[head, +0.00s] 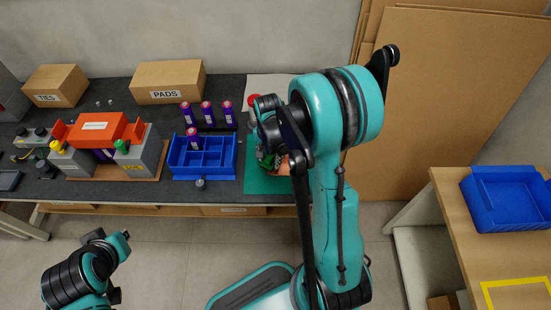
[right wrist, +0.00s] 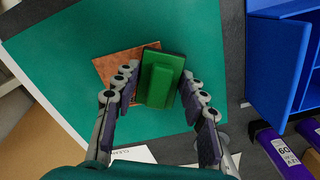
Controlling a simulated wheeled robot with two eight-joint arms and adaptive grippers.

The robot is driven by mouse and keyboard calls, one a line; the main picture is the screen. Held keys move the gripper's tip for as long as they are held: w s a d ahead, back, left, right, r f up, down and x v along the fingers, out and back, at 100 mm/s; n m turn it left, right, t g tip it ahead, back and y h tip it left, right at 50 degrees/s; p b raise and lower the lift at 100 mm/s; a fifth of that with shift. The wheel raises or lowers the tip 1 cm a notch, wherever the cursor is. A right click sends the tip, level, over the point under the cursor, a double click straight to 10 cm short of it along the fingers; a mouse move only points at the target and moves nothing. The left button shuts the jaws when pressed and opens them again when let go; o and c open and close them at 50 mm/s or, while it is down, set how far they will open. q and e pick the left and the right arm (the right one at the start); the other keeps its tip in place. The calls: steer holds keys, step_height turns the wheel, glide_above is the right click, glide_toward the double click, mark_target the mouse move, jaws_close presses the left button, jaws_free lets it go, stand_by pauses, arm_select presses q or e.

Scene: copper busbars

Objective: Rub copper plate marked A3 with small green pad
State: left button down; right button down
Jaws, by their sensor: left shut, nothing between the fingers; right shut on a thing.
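The copper plate (right wrist: 112,64) lies on a green mat (right wrist: 60,60), partly covered by the green pad (right wrist: 161,82) in the right wrist view. No A3 mark is readable on its visible part. My right gripper (right wrist: 159,76) is shut on the small green pad, fingers on both sides of it. The pad overlaps the plate's right part; I cannot tell whether they touch. In the head view the plate (head: 284,168) shows only in part behind my right arm.
A blue divided bin (head: 203,175) stands left of the mat (head: 262,184), with purple cylinders behind and in it. A PADS box (head: 168,82) and a TIES box (head: 56,86) stand at the back. An orange-topped grey fixture (head: 98,128) is at the left. A blue tray (head: 507,220) sits on the right table.

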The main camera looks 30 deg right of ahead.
steer(key=shift+r+p, duration=2.15)
steer(key=shift+r, duration=0.9)
steer(key=shift+r+p, duration=1.1)
steer(key=shift+r, duration=0.45)
